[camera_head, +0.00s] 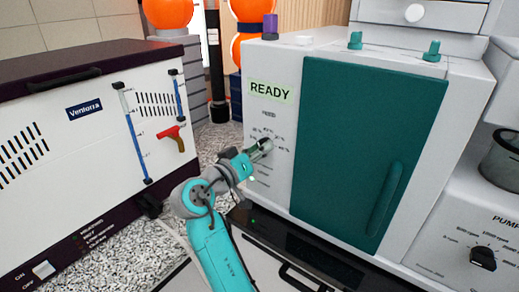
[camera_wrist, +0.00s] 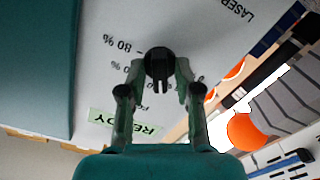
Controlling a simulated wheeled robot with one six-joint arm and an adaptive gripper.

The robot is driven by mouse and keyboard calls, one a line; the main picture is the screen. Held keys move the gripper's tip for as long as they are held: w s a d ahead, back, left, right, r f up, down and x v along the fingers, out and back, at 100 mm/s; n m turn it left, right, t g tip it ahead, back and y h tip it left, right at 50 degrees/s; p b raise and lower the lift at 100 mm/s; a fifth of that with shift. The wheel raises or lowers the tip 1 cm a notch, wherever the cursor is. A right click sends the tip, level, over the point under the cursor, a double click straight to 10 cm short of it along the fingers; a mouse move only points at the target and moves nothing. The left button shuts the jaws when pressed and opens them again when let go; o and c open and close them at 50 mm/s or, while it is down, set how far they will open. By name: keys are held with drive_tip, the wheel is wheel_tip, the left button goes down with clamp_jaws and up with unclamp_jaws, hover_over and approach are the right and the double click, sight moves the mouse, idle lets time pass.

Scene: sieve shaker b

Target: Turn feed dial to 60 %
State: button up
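The feed dial (camera_wrist: 160,64) is a black round knob on the light front panel of the white machine (camera_head: 275,190), with percent marks around it. In the wrist view the 80 % mark (camera_wrist: 124,46) is readable at its upper left; other marks are partly covered by the fingers. My gripper (camera_wrist: 160,70) is at the dial, one finger on each side of the knob. I cannot tell if the fingertips touch it. In the head view my gripper (camera_head: 264,147) reaches the panel below the READY label (camera_head: 270,91) and hides the knob. Where the dial points is unclear.
A large teal door (camera_head: 350,150) with a handle is just right of the dial. The Ventorra box (camera_head: 70,160) stands at the left, with a red-handled valve (camera_head: 172,136). A pump unit (camera_head: 460,230) with a black knob is at the lower right.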

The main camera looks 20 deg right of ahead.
clamp_jaws()
drive_tip(key=shift+m, duration=0.3)
drive_tip(key=shift+d+m, duration=0.1)
drive_tip(key=shift+m, duration=6.7)
drive_tip(key=o, duration=0.6)
unclamp_jaws()
drive_tip(key=shift+d, duration=0.1)
drive_tip(key=shift+c, duration=0.2)
